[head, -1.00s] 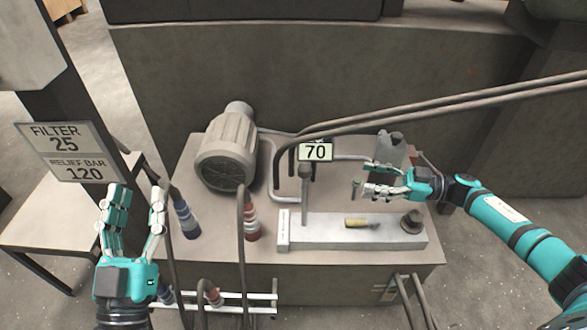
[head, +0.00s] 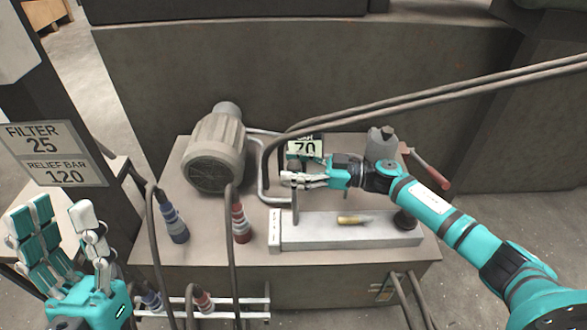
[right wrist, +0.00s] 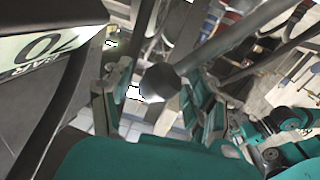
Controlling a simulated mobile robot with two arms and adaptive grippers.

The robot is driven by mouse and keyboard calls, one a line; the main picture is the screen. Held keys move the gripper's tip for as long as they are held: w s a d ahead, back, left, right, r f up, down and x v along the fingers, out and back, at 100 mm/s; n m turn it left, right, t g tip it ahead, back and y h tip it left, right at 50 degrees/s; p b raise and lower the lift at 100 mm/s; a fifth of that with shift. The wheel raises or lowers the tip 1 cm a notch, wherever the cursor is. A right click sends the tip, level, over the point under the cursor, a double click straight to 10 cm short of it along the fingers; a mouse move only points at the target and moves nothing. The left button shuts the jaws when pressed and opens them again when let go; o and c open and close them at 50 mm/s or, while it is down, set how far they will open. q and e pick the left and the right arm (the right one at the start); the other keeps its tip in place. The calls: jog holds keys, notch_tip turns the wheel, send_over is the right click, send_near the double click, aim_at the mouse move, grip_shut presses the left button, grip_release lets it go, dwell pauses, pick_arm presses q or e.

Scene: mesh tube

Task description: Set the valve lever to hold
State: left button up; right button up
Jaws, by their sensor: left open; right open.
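The valve lever (head: 295,210) is a grey upright rod at the left end of a pale metal valve block (head: 300,238). A small marked plate covers the block's left end; its text is too small to read. My right gripper (head: 289,180) is open at the lever's upper end, with fingers pointing left. In the right wrist view the lever's dark round knob (right wrist: 160,82) shows between the open fingers; I cannot tell whether they touch it. My left gripper (head: 55,222) is open and empty at the lower left, away from the bench.
A gauge display (head: 304,147) reads 70 just behind the right gripper. A motor (head: 214,152) stands left, with hoses and blue and red couplings in front. Pipes cross behind. A red-handled lever (head: 428,170) is at right. A sign (head: 52,154) reads FILTER 25, RELIEF BAR 120.

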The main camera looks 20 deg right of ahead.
jog(key=shift+a, duration=0.1)
grip_shut()
dwell(0.4)
